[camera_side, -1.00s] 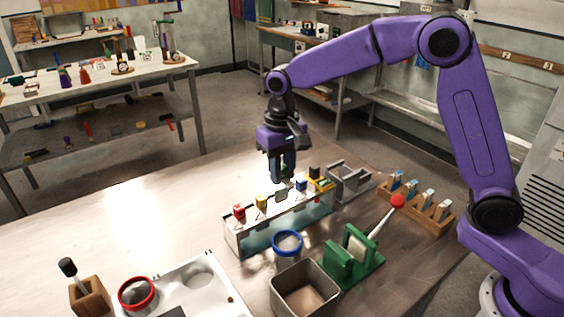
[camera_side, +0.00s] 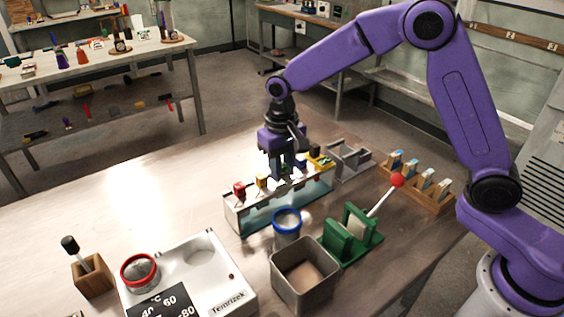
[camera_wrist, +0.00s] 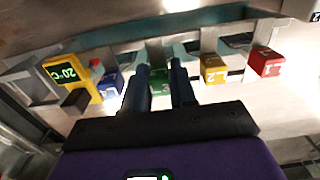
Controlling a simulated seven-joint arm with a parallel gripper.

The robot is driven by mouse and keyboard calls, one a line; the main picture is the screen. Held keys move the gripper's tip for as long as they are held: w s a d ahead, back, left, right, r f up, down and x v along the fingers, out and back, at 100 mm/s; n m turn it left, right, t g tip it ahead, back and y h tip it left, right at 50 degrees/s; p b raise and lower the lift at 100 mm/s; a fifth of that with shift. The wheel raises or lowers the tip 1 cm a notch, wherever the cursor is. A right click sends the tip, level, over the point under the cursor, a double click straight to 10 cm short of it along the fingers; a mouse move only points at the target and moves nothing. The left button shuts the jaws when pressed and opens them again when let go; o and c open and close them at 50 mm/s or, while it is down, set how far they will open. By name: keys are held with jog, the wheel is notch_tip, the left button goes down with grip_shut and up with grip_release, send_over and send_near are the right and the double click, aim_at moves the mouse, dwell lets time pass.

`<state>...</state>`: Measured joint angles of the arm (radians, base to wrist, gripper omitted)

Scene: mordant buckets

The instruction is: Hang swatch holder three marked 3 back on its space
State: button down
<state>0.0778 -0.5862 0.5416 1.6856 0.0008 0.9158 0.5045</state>
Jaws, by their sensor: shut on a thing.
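My gripper (camera_side: 281,174) is lowered over the glass tank (camera_side: 282,211), between the yellow holder 2 (camera_side: 261,181) and the blue holder. In the wrist view, my gripper (camera_wrist: 159,78) has its fingers on either side of the green holder 3 (camera_wrist: 160,86), shut on it. The green holder lines up with the red holder 1 (camera_wrist: 268,63), the yellow holder and the blue holder (camera_wrist: 110,86) along the tank's edge. Its swatch is hidden by the fingers. I cannot tell whether it rests on the rail.
A yellow thermometer reading 20 °C (camera_wrist: 66,73) sits at the tank's end beside the blue holder. A blue-rimmed jar (camera_side: 287,222), a square metal bin (camera_side: 304,272) and a green stand (camera_side: 352,232) are in front. A wooden rack (camera_side: 420,185) stands at right.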

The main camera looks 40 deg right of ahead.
jog(key=shift+f, duration=0.15)
jog(key=c, duration=0.8)
grip_release()
notch_tip(320, 180, up, 18)
jog(key=shift+f, duration=0.25)
jog(key=s+d+f+n, duration=0.3)
jog(key=s+d+n, duration=0.1)
jog(key=s, duration=0.6)
jog(key=s+d+f+n, duration=0.4)
jog(key=s, duration=0.7)
jog(key=s+d+f+n, duration=0.4)
jog(key=s+d, duration=0.1)
jog(key=s, duration=0.6)
jog(key=shift+d+f+n, duration=0.1)
jog(key=shift+f+n, duration=0.15)
jog(key=shift+n, duration=0.05)
